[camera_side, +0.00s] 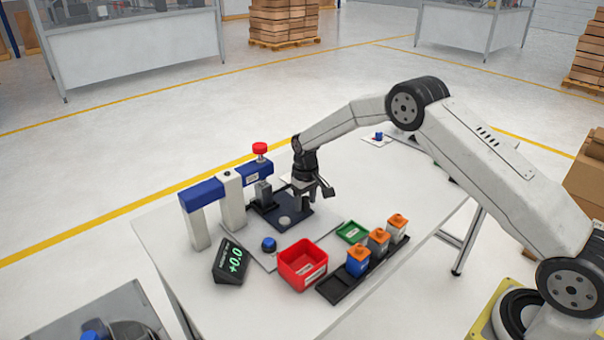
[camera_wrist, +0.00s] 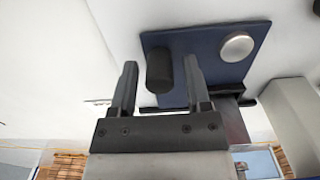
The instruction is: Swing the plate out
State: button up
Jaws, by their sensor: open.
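The plate (camera_side: 294,222) is a flat dark blue square beneath the blue-and-white frame in the side view. In the wrist view the plate (camera_wrist: 208,45) carries a round silver disc (camera_wrist: 236,47) and an upright black post (camera_wrist: 159,72) near one corner. My gripper (camera_side: 314,192) is over the plate's right side. In the wrist view my gripper (camera_wrist: 160,64) is open, with the post between its two fingers and a gap on each side. In the side view the post is partly hidden by my gripper.
The frame (camera_side: 232,195) with a red knob (camera_side: 260,148) stands left of my gripper. A display reading +0.0 (camera_side: 231,262), a blue button (camera_side: 269,244), a red bin (camera_side: 303,265), a green tray (camera_side: 352,232) and a rack of orange-capped containers (camera_side: 378,241) stand in front.

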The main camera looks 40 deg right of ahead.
jog(key=shift+c, duration=0.2)
jog(key=c, duration=0.6)
